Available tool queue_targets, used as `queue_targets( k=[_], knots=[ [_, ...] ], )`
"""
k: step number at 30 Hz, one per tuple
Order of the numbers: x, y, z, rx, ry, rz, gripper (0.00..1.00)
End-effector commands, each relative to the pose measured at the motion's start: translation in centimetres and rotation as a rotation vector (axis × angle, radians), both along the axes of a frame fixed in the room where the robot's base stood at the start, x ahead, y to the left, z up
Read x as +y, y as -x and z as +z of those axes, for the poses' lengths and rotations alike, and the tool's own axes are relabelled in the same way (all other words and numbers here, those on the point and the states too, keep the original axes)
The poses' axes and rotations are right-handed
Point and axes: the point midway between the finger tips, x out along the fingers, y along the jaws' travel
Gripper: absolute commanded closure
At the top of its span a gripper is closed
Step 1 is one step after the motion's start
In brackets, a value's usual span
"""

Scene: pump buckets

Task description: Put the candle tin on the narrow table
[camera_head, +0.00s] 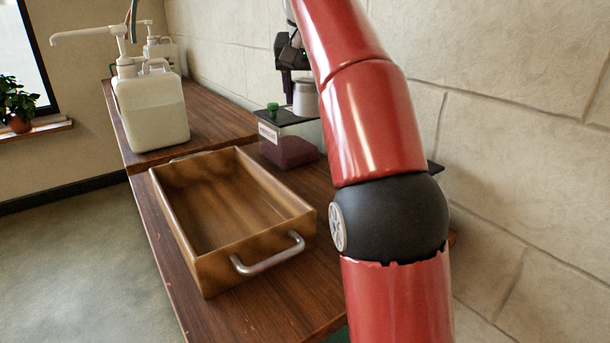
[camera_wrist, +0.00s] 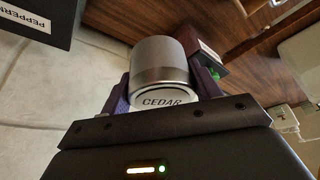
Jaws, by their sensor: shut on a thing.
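The candle tin is a silver cylinder with a pale end marked CEDAR, seen in the wrist view (camera_wrist: 163,62) and partly in the head view (camera_head: 305,99). My gripper (camera_wrist: 164,88) is shut on it, with a dark purple finger on each side. In the head view the tin shows just left of my red arm, by the dark lid of a box; whether it touches the lid I cannot tell. Dark brown wooden tabletops (camera_head: 300,312) run along the stone wall, a near one and a farther one. Which is the narrow table I cannot tell.
A wooden tray (camera_head: 290,198) with metal handles stands empty on the near top. Behind it is a box with a dark lid, green knob and reddish contents (camera_head: 288,150). A large pump bottle (camera_head: 152,108) stands farther back. A dark labelled box (camera_wrist: 38,18) shows in the wrist view.

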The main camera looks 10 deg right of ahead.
Motion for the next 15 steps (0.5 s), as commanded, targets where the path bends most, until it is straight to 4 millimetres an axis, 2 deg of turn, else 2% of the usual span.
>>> queue_targets(
  k=[1,6,12,15],
  knots=[
    [0.0,0.0,-2.9,0.002,0.0,0.0,0.69],
    [0.0,0.0,-7.3,0.003,0.0,0.001,0.69],
    [0.0,0.0,-11.5,0.001,0.001,0.0,0.69],
    [0.0,0.0,-12.4,0.001,0.001,0.0,0.69]
  ],
)
